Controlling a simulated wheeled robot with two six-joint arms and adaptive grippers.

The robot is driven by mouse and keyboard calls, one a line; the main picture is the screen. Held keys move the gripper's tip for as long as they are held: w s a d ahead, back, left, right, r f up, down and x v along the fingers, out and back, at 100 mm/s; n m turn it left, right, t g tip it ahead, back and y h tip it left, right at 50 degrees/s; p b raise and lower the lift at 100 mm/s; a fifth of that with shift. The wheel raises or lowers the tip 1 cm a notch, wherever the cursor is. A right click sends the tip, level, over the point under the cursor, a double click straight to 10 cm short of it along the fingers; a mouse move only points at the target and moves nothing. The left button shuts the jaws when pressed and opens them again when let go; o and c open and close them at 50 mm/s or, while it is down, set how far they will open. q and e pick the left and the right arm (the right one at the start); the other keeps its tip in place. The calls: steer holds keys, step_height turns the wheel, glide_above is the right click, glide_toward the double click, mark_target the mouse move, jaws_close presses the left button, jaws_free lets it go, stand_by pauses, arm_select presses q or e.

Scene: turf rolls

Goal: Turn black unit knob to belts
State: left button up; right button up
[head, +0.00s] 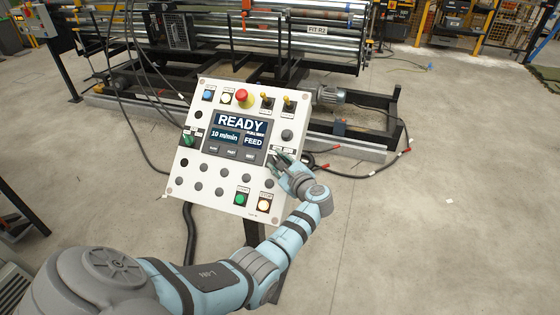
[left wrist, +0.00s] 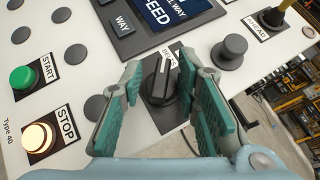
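The black unit knob (left wrist: 157,88) is on the white control panel (head: 180,205), with a white line on its grip. In the left wrist view that line points up, toward a partly covered label (left wrist: 172,54) whose letters I cannot read fully. My left gripper (head: 284,160) is at the panel's right edge. In the left wrist view its two green-padded fingers (left wrist: 168,82) stand open on either side of the knob, with gaps to it. In the head view the gripper largely hides the knob. My right gripper is not in view.
A plain dark knob (left wrist: 229,50) stands close to the right finger, and a lever (left wrist: 275,15) lies beyond it. The lit STOP button (left wrist: 38,137) and green START button (left wrist: 24,79) are at the left. The panel screen (head: 240,122) reads READY. A roller machine (head: 250,35) stands behind.

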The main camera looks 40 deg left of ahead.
arm_select(q)
steer(key=shift+o, duration=0.2)
steer(key=shift+s+a+f, duration=0.1)
steer(key=shift+s, duration=0.1)
steer(key=shift+w, duration=0.2)
steer(key=v, duration=0.7)
steer(key=shift+d+r, duration=0.25)
steer(key=shift+s, duration=0.1)
